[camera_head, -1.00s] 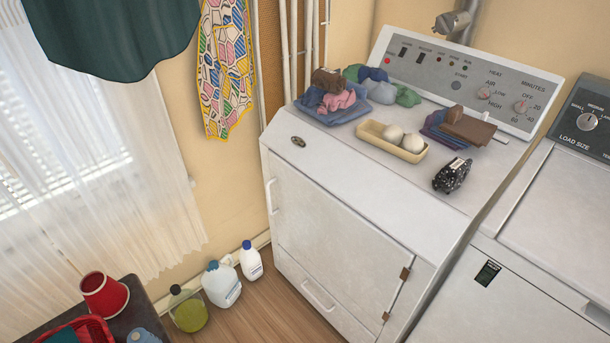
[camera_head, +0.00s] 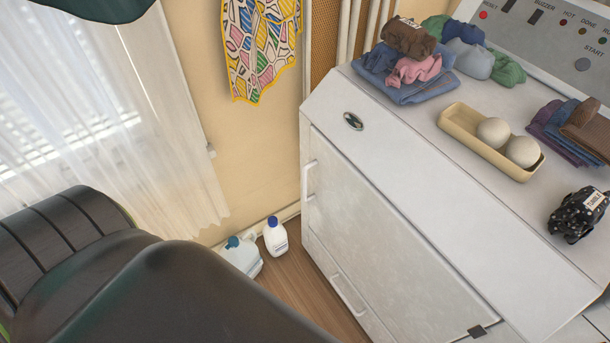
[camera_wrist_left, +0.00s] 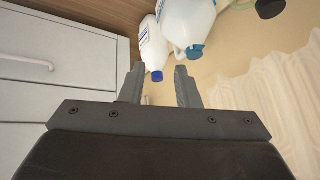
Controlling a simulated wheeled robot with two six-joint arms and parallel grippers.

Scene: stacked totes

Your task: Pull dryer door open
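The white dryer (camera_head: 440,170) stands at centre right in the head view. Its door (camera_head: 385,240) looks shut, flush with the front. A white upright handle (camera_head: 308,180) sits on the door's left edge, and a dark hinge (camera_head: 477,331) shows at lower right. A second white handle (camera_head: 348,295) is lower on the front. In the left wrist view my left gripper (camera_wrist_left: 160,72) is open and empty, its fingers apart. The dryer front (camera_wrist_left: 60,75) is left of them there, with one handle (camera_wrist_left: 27,62). My right gripper is not in view.
A white bottle (camera_head: 275,236) and a jug (camera_head: 241,257) stand on the floor left of the dryer. Folded clothes (camera_head: 405,80), a tray (camera_head: 470,130) with two balls, and a dark patterned item (camera_head: 577,214) lie on top. A curtain (camera_head: 160,130) hangs at left.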

